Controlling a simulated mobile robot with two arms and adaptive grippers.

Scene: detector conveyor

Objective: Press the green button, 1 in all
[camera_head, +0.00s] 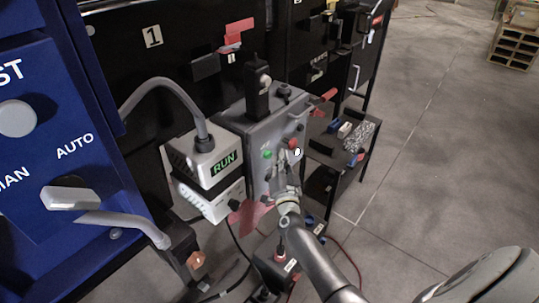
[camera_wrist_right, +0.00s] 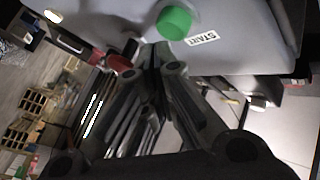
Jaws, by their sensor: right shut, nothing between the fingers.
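The green button (camera_head: 267,154) is on the front face of a grey control box (camera_head: 257,178), left of a red knob (camera_head: 293,143). In the right wrist view the round green button (camera_wrist_right: 174,22) stands out from the grey panel, beside a START label (camera_wrist_right: 202,39). My right gripper (camera_head: 288,178) is small and partly merged with the box in the head view. In the right wrist view its fingertips (camera_wrist_right: 156,48) are together and empty, just below the green button in the picture. I cannot tell whether they touch the panel. My left gripper is not in view.
A white unit with a green RUN display (camera_head: 225,163) stands left of the box. A blue cabinet (camera_head: 60,130) with AUTO lettering fills the left. A dark shelf (camera_head: 345,160) with small items stands to the right. Grey floor (camera_head: 440,130) is open at the right.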

